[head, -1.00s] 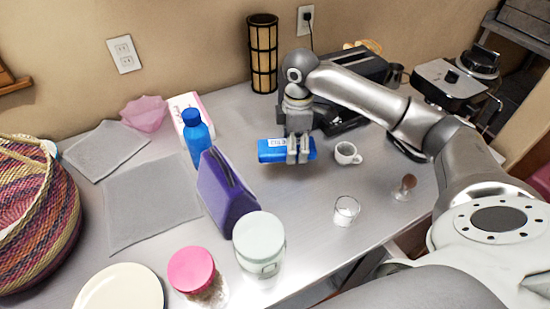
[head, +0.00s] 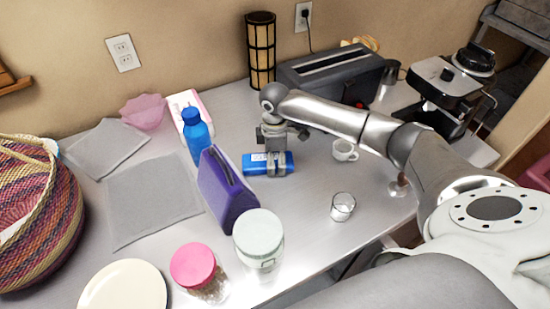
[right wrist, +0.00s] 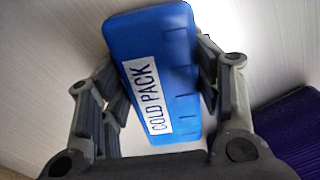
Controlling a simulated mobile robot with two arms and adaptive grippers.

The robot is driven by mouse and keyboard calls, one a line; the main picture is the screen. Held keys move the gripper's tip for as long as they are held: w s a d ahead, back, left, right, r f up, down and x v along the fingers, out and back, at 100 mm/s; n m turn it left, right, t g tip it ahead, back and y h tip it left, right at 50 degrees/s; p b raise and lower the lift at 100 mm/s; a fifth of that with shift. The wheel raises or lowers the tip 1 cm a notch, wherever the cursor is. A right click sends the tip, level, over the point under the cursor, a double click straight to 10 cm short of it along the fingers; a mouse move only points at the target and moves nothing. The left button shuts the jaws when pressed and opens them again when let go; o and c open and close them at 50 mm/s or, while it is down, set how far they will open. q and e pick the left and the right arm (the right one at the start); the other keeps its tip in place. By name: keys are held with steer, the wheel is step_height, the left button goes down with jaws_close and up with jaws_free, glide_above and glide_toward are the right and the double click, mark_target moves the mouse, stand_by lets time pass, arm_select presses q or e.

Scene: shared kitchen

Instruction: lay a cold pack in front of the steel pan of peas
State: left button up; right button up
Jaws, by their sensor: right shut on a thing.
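The cold pack (head: 254,165) is a flat blue block with a white label. My right gripper (head: 277,168) is shut on it, above the counter in the middle of the head view. In the right wrist view the cold pack (right wrist: 175,75) lies between the two fingers, with "COLD PACK" readable on its label. Whether it touches the counter is hard to tell. I do not see a steel pan of peas in either view. My left gripper is not in view.
A purple bag-like case (head: 226,190) and a blue bottle (head: 197,137) stand left of the pack. A white mug (head: 344,151) and a glass (head: 342,207) stand to its right. A toaster (head: 330,75) is behind. Grey mats (head: 152,200) lie at left.

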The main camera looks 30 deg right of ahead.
steer(key=o, duration=1.3)
steer(key=shift+f, duration=0.1)
step_height(320, 180, up, 12)
steer(key=shift+r+b, duration=0.2)
steer(key=shift+b, duration=0.75)
steer(key=shift+f, duration=0.1)
